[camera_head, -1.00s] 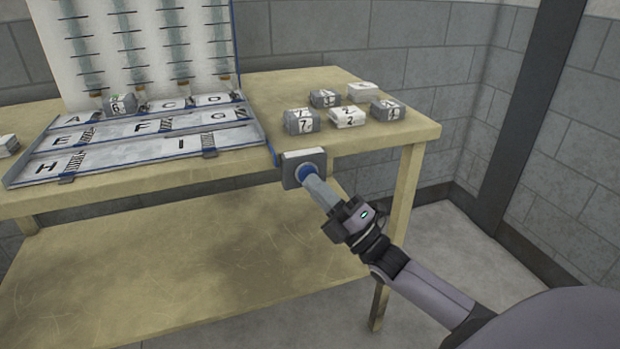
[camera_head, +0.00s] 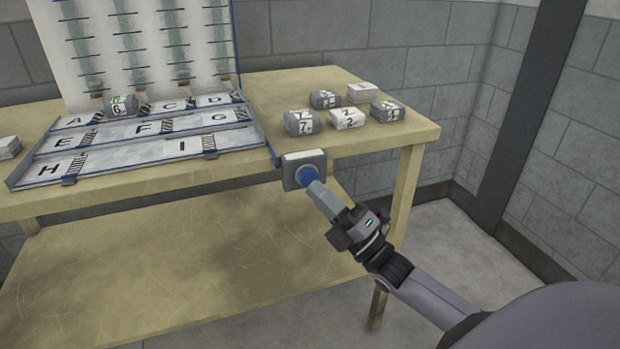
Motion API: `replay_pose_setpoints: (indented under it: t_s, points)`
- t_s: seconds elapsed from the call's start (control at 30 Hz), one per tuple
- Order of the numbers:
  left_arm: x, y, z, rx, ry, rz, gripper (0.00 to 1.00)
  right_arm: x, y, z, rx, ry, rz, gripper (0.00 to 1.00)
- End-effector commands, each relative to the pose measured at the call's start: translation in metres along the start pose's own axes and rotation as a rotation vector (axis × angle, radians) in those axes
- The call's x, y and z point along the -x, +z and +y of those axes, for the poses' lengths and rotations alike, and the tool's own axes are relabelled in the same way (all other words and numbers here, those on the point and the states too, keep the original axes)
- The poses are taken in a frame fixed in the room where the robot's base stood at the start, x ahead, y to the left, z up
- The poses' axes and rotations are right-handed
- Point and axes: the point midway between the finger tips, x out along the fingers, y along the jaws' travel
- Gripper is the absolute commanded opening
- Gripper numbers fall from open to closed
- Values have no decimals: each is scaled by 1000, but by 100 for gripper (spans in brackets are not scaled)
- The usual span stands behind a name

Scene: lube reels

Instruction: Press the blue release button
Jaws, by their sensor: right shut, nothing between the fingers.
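The blue round button (camera_head: 307,175) sits on a grey square box (camera_head: 290,172) at the front edge of the table. My right gripper (camera_head: 318,188) is shut and empty, with its fingers pointing up and left at the button. The fingertips are just in front of the button's lower right side. I cannot tell whether they still touch it. More of the blue face shows above and left of the tips. My left gripper is out of view.
A lettered tray (camera_head: 110,169) and upright board (camera_head: 160,45) stand on the table (camera_head: 265,93) to the left. A numbered block (camera_head: 122,107) rests by the board's foot. Several numbered blocks (camera_head: 300,122) lie at the right. Free space lies right of the table.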

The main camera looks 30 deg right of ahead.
Motion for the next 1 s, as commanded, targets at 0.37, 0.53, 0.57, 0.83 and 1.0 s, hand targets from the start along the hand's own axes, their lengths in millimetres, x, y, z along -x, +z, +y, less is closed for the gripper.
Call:
replay_pose_setpoints:
  t_s: [0.37,0.53,0.57,0.83,1.0]
  points:
    - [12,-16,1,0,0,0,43,21,-16,18,-3,-1,-1,0]
    - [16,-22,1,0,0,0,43,32,-23,24,-2,-1,-1,0]
    - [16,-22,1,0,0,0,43,32,-24,25,-1,-1,-1,0]
    - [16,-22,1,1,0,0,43,35,-26,26,0,1,0,0]
    - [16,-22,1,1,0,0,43,35,-25,25,0,1,0,0]
